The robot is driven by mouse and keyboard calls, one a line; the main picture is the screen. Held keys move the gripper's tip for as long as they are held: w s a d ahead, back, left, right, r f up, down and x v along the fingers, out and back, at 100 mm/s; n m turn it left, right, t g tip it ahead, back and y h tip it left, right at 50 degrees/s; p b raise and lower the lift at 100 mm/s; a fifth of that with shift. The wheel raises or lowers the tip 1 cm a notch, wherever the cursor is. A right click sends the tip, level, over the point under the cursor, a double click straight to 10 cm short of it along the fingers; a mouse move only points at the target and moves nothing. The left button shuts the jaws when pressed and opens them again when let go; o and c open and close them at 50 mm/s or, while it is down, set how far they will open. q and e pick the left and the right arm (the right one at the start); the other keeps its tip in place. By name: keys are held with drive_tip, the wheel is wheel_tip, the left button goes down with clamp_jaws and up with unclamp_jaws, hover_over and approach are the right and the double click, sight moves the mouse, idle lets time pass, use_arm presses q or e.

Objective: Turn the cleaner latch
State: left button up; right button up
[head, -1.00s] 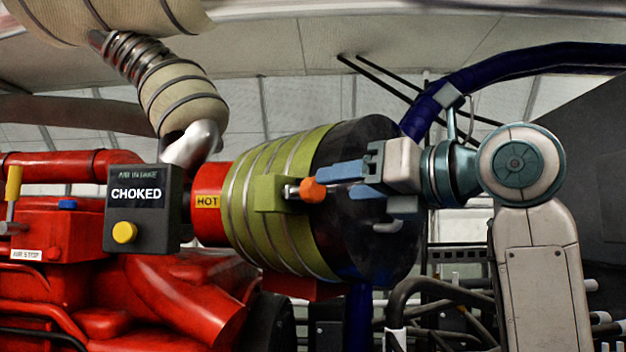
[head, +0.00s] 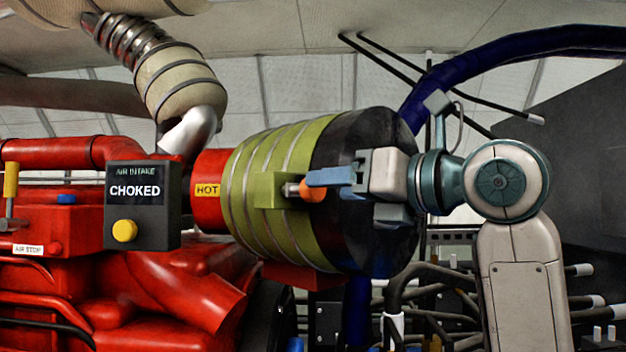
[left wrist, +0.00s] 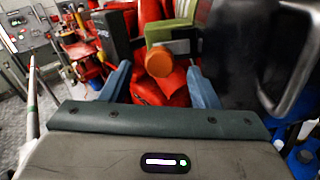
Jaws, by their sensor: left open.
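The cleaner is a large drum with a yellow-green banded body (head: 275,225) and a black end (head: 375,250). Its latch has an orange knob (head: 312,190) on a short metal pin that sticks out of a green block (head: 270,190). My left gripper (head: 318,181) is open at the knob, and one blue finger overlaps the knob's upper edge in the head view. In the left wrist view, the orange knob (left wrist: 159,62) shows between the two blue fingertips of the left gripper (left wrist: 160,75), with gaps on both sides. The far finger is mostly hidden in the head view. My right gripper is not in view.
A dark box (head: 142,205) reading CHOKED, with a yellow button, stands left of the cleaner. Red engine parts (head: 150,290) fill the lower left. A dark blue hose (head: 480,75) passes above my arm. Black pipes (head: 440,275) lie below the gripper.

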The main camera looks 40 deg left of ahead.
sight(303, 190)
use_arm(q)
drive_tip(key=shift+a, duration=2.65)
drive_tip(key=c, duration=1)
